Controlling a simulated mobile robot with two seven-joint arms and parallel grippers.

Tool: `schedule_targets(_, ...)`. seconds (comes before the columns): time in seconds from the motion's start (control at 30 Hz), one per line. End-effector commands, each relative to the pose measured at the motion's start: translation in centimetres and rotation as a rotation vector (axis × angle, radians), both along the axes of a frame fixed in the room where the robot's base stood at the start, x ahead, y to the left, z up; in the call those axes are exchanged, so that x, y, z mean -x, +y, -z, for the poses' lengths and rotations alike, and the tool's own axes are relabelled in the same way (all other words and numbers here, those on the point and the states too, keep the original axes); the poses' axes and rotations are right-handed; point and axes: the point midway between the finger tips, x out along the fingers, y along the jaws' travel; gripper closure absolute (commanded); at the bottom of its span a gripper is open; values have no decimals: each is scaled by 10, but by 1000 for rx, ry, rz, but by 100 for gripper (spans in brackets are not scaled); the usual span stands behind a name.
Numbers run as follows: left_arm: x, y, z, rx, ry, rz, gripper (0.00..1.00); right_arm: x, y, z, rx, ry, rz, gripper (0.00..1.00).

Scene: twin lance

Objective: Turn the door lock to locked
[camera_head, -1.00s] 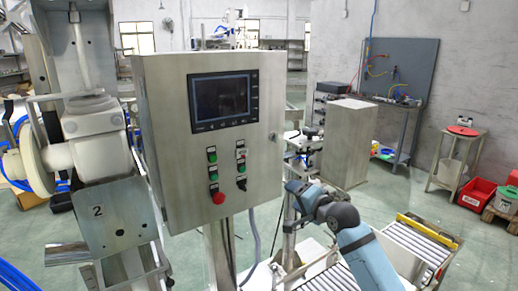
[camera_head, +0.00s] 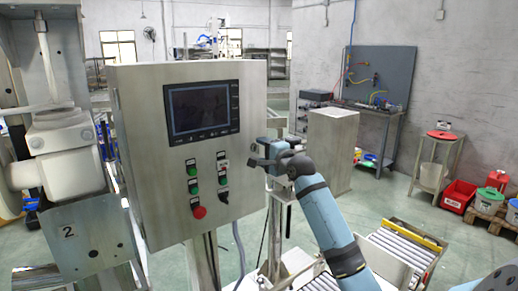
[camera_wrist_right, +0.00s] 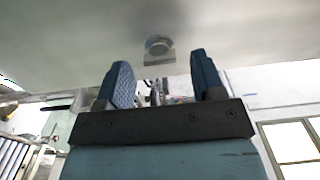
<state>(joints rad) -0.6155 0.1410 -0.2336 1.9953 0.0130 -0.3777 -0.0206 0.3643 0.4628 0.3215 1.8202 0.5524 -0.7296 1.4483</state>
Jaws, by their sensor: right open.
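The steel control cabinet (camera_head: 142,140) stands left of centre in the head view, with a dark screen and buttons on its front. In the right wrist view a round metal door lock (camera_wrist_right: 158,44) sits on a pale panel (camera_wrist_right: 70,45), above and between the fingertips. My right gripper (camera_head: 256,156) is beside the cabinet's right edge in the head view; it also shows in the wrist view (camera_wrist_right: 162,78). Its two blue fingers are apart with nothing between them, short of the lock. The lock cannot be made out in the head view. My left gripper is not in view.
A red button (camera_head: 199,212) and several smaller controls are on the cabinet front near the gripper. A roller conveyor (camera_head: 400,252) lies at lower right. A steel box (camera_head: 331,150) stands behind my right arm.

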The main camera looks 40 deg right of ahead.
Motion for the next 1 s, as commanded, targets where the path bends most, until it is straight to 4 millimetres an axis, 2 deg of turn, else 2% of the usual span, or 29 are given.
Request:
schedule_targets(0.2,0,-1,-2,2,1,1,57,-19,-2,0,1,1,0,38)
schedule_targets(0.5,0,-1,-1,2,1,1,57,-21,-2,0,1,0,0,38)
schedule_targets(0.57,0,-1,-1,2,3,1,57,-21,-2,0,1,0,0,50)
schedule_targets(0.73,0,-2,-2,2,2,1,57,-21,-2,1,1,0,0,88)
schedule_targets(1.0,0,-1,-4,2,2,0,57,-21,-2,0,21,3,1,88)
